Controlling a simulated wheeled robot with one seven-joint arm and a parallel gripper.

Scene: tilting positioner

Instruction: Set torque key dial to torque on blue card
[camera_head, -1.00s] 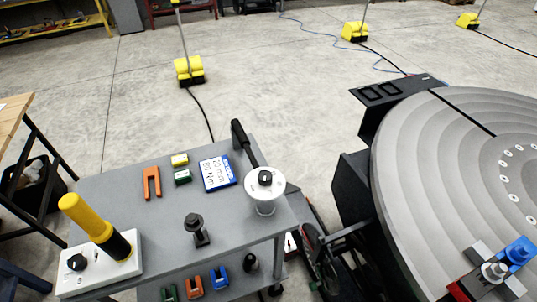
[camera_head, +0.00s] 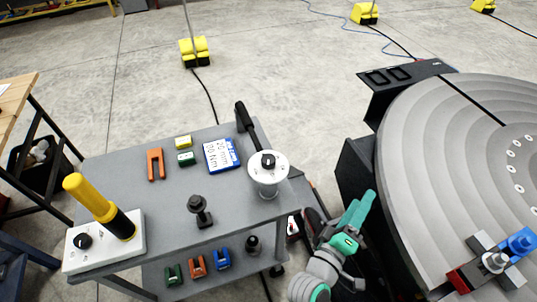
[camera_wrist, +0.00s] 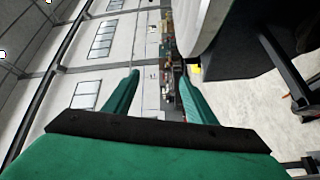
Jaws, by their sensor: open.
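The blue card (camera_head: 221,154) lies on the grey cart top; its white face has printed lines, the lower ending in "Nm", the number too small to read surely. Behind the cart's right edge, a black-handled tool (camera_head: 247,125) reaches a white round stand with a black dial knob (camera_head: 268,161). A yellow-and-black handle (camera_head: 100,207) stands tilted on a white box with another black knob (camera_head: 83,241). I cannot tell surely which is the torque key. My green gripper (camera_head: 357,210) is open and empty, right of the cart; its fingers also show in the wrist view (camera_wrist: 160,75).
The grey cart (camera_head: 150,195) also carries an orange fork piece (camera_head: 155,164), yellow and green blocks, and a black knobbed part (camera_head: 200,211). Coloured pieces sit on its lower shelf. A large round positioner table (camera_head: 440,160) stands close right of my gripper.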

